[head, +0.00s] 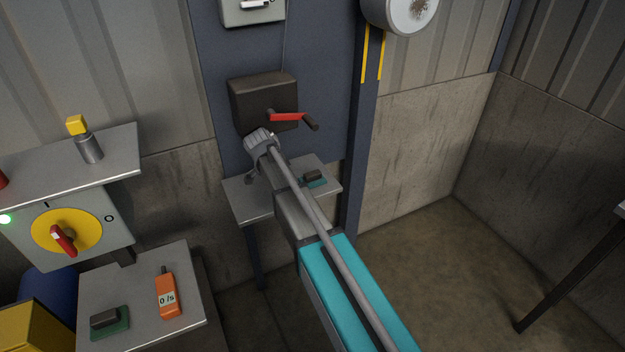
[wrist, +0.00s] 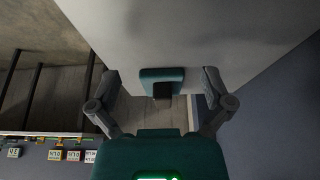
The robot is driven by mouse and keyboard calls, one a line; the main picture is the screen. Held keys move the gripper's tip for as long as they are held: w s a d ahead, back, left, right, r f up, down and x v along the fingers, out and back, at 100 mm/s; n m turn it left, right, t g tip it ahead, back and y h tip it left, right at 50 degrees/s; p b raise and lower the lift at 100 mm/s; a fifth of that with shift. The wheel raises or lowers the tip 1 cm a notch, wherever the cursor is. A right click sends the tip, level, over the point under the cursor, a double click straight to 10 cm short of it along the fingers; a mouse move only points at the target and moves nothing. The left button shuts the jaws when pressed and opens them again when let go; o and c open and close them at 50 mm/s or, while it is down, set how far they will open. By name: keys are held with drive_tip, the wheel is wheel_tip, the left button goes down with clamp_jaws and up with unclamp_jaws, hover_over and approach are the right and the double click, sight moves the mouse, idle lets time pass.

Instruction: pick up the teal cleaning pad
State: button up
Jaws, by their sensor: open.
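The teal cleaning pad (head: 316,183) has a dark block-shaped grip on top. It lies on a small grey shelf (head: 252,205) below the crank box, just right of my arm in the head view. In the wrist view the pad (wrist: 160,74) shows at the edge of a pale surface, its dark grip toward the camera's lower side. My gripper (wrist: 160,76) is open and empty, with one finger on each side of the pad in the picture. A gap shows between each finger and the pad. In the head view my arm largely hides the gripper.
A dark box with a red crank (head: 285,117) stands on the blue panel above the shelf. At left, a lower table holds a dark block on a green pad (head: 122,325) and an orange meter (head: 167,296). A yellow-and-red switch (head: 66,232) is above it.

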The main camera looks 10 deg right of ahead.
sight(312, 174)
drive_tip(key=shift+w+d, duration=0.2)
drive_tip(key=shift+d, duration=0.55)
drive_tip(key=shift+w+d, duration=0.2)
drive_tip(key=shift+d, duration=0.5)
drive_tip(key=shift+w+d, duration=0.2)
drive_tip(key=shift+d, duration=0.55)
drive_tip(key=shift+d, duration=0.1)
drive_tip(key=shift+w+d, duration=0.2)
drive_tip(key=shift+d, duration=0.4)
drive_tip(key=d, duration=0.3)
drive_tip(key=shift+w+d+f+b, duration=0.1)
drive_tip(key=shift+w+f+b, duration=0.3)
drive_tip(key=shift+d+f, duration=0.1)
drive_tip(key=shift+f, duration=0.1)
drive_tip(key=shift+s+r, duration=0.15)
clamp_jaws()
